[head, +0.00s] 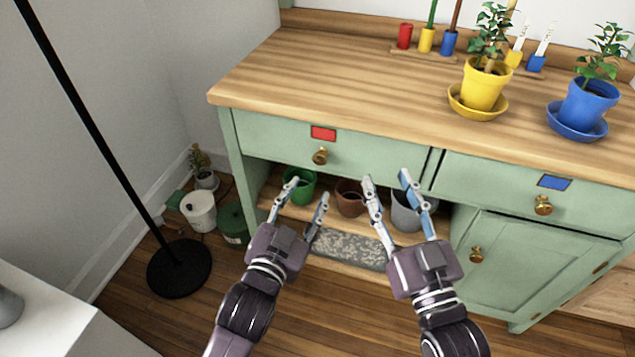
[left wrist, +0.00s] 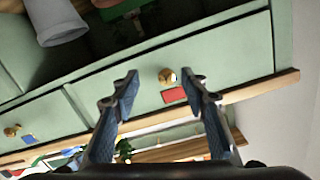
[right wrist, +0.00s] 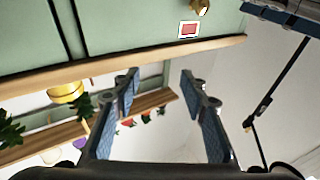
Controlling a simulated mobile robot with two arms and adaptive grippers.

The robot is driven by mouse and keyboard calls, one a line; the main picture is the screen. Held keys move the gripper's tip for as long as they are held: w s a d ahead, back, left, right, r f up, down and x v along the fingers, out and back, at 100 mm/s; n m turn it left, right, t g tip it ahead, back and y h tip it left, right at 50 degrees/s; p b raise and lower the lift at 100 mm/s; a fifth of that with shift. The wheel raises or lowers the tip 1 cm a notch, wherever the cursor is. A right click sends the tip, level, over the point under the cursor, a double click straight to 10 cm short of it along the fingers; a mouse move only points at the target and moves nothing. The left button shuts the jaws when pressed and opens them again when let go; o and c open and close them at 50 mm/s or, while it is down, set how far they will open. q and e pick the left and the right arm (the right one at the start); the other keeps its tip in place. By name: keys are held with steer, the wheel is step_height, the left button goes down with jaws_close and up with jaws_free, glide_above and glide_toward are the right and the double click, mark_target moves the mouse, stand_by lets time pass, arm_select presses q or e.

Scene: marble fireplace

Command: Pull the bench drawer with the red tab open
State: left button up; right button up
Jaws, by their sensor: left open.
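The bench drawer with the red tab (head: 323,133) is the left green drawer front (head: 270,138), flush with the bench. Its round brass knob (head: 320,156) is below the tab. In the left wrist view, which is upside down, the knob (left wrist: 168,76) and red tab (left wrist: 174,95) appear beyond and between the fingertips. My left gripper (head: 308,189) is open and empty, just short of the knob and not touching it. My right gripper (head: 388,177) is open and empty to the right, in front of the lower shelf. The red tab also shows in the right wrist view (right wrist: 189,29).
A second drawer with a blue tab (head: 554,182) is at the right, above a cupboard door (head: 545,270). Yellow (head: 485,85) and blue (head: 588,105) potted plants stand on the bench top. Pots sit on the shelf below. A black lamp stand (head: 180,268) is on the left.

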mark_target(319, 160)
arm_select(q)
steer(key=shift+t, duration=0.5)
steer(key=w+b, duration=0.1)
steer(key=w, duration=0.1)
steer(key=w+d+r+b, duration=0.1)
steer(key=w, duration=0.1)
steer(key=w+d+r+b, duration=0.1)
steer(key=w, duration=0.1)
steer(key=shift+w+r, duration=0.25)
steer(key=shift+w, duration=0.05)
steer(key=shift+w+d, duration=0.15)
steer(key=shift+w, duration=0.15)
arm_select(e)
steer(key=s+r+t+y, duration=0.2)
steer(key=s+r+t, duration=0.4)
steer(key=r, duration=0.6)
steer(key=shift+s+d+t+y, duration=0.3)
steer(key=shift+s+d, duration=0.1)
steer(key=shift+s, duration=0.1)
steer(key=shift+r, duration=0.1)
arm_select(q)
jaws_close()
